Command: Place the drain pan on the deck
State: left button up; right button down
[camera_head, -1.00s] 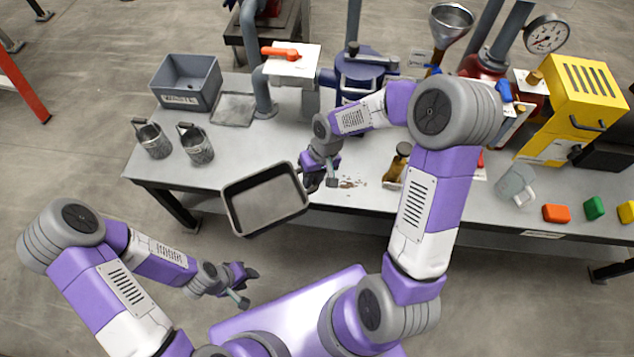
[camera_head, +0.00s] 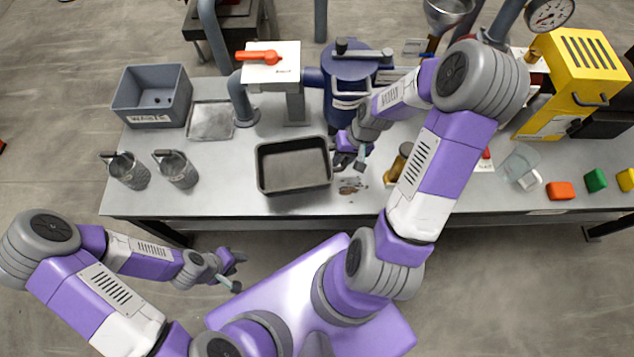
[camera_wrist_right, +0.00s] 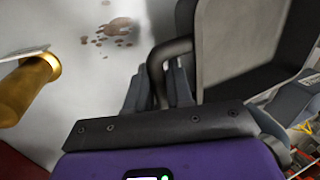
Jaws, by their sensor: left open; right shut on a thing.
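The drain pan (camera_head: 293,186), a dark grey open rectangular tray, is over the front middle of the grey deck (camera_head: 225,195). It looks roughly level; I cannot tell whether it touches the deck. My right gripper (camera_head: 343,162) is at the pan's right side. In the right wrist view the jaws (camera_wrist_right: 163,92) are shut on the pan's dark bent handle (camera_wrist_right: 160,62), with the pan (camera_wrist_right: 240,45) beside them on the right. The pan's inside looks empty. My left gripper (camera_head: 238,272) is open and empty, in front of the bench over the floor.
Brown spill spots (camera_head: 351,185) lie right of the pan. A brass cylinder (camera_head: 400,165) stands beyond them. Two metal mesh baskets (camera_head: 178,170), a flat square plate (camera_head: 211,121) and a grey waste bin (camera_head: 153,97) stand left. A valve pipe (camera_head: 241,105) and blue vessel (camera_head: 350,85) stand behind.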

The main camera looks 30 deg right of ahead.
jog(key=shift+m, duration=0.8)
jog(key=s+d+f+b, duration=0.1)
jog(key=f, duration=0.1)
jog(key=s+d+f, duration=0.1)
jog(key=f, duration=0.2)
jog(key=s+d+f+b, duration=0.1)
jog(key=f, duration=0.1)
jog(key=shift+d+f+b, duration=0.15)
jog(key=shift+f+b, duration=0.05)
jog(key=shift+b, duration=0.15)
notch_tip(320, 180, down, 4)
jog(key=shift+f+b, duration=0.1)
jog(key=shift+b, duration=0.7)
jog(key=shift+r, duration=0.2)
